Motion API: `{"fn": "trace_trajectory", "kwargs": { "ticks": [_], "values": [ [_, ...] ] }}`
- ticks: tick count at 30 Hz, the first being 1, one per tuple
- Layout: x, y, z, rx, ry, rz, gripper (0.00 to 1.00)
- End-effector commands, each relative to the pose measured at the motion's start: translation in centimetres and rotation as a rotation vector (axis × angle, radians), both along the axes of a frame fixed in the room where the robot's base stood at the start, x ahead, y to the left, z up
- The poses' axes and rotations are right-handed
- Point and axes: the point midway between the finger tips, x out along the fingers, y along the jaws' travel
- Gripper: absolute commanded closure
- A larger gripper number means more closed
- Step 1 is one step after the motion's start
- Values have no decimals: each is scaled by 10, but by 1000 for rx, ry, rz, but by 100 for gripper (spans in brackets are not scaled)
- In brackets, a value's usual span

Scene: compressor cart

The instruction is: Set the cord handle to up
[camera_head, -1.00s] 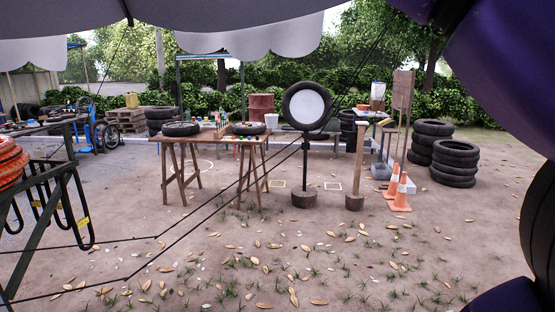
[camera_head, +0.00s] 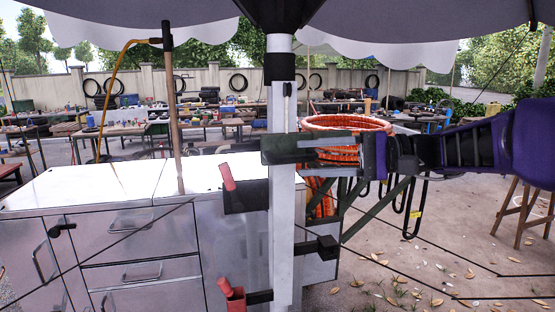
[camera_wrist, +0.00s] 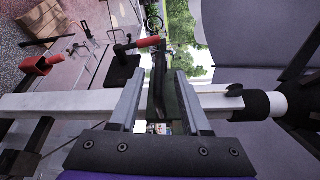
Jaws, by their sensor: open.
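The upright pale pole (camera_head: 283,235) stands in the middle of the head view. An upper red grip (camera_head: 227,178) sits on a black block (camera_head: 245,197) at its left side, pointing up with a slight tilt. A lower red fitting (camera_head: 235,297) is on a short black arm. A thin light cord-like piece (camera_head: 288,89) hangs near the top of the pole. I cannot tell which is the cord handle. My gripper (camera_head: 268,150) reaches across the pole from the right, above the black block, jaws open. In the wrist view, the upper red grip (camera_wrist: 150,42) shows beyond the open fingers (camera_wrist: 160,85).
A metal cabinet (camera_head: 135,215) with drawers stands at left. A wooden post (camera_head: 173,110) with a yellow hose rises there. Coiled orange hose (camera_head: 350,123) hangs on a rack behind my gripper. The canopy (camera_head: 400,20) is overhead. Ground at lower right is mostly clear.

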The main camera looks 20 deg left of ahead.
Motion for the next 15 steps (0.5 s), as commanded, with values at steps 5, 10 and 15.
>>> {"fn": "trace_trajectory", "kwargs": {
  "ticks": [5,10,15],
  "values": [
    [-7,36,-3,1,1,4,53],
    [-10,56,-5,0,1,1,53],
    [-11,65,-6,0,2,0,53]
  ]
}}
